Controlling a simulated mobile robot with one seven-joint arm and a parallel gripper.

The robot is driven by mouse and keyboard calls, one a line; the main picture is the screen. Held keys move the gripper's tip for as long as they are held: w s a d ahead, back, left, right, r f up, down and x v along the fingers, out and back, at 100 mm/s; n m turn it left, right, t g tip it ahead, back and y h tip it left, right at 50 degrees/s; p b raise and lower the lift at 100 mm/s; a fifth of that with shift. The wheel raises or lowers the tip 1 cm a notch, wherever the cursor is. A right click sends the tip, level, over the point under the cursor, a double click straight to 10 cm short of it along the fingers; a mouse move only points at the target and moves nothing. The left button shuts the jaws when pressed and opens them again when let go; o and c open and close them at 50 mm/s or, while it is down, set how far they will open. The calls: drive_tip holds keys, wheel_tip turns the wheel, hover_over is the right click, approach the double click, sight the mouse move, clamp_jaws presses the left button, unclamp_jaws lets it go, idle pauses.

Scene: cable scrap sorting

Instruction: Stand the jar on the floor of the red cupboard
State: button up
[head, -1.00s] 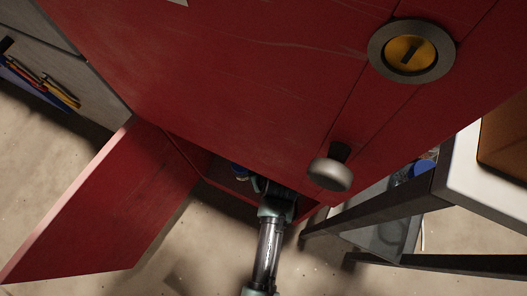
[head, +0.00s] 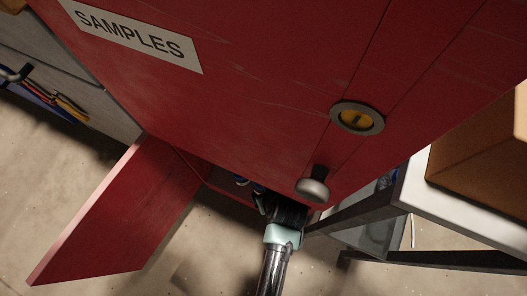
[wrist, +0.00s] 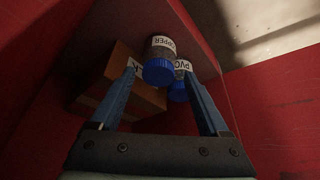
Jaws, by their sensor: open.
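The red cupboard (head: 250,90) fills the head view, with its low compartment open and my gripper (head: 282,207) reaching inside. In the wrist view, a jar with a blue lid and a label ending "OPPER" (wrist: 160,50) stands on the red cupboard floor (wrist: 112,22), which is at the top of this turned picture. My gripper (wrist: 158,70) is open, its two blue fingers on either side of this jar; I cannot tell whether they touch it. A second blue-lidded jar, labelled "PVC" (wrist: 181,70), stands close beside it, partly hidden by a finger.
A cardboard box (wrist: 105,75) with a label stands beside the jars, partly behind a finger. The open red door (head: 105,210) hangs out at the left. A table with a dark frame (head: 400,205) and a brown box (head: 480,150) stand close on the right.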

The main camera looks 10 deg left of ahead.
drive_tip(key=s+d+p, duration=0.3)
drive_tip(key=s+d, duration=0.1)
drive_tip(key=s, duration=0.4)
idle(0.4)
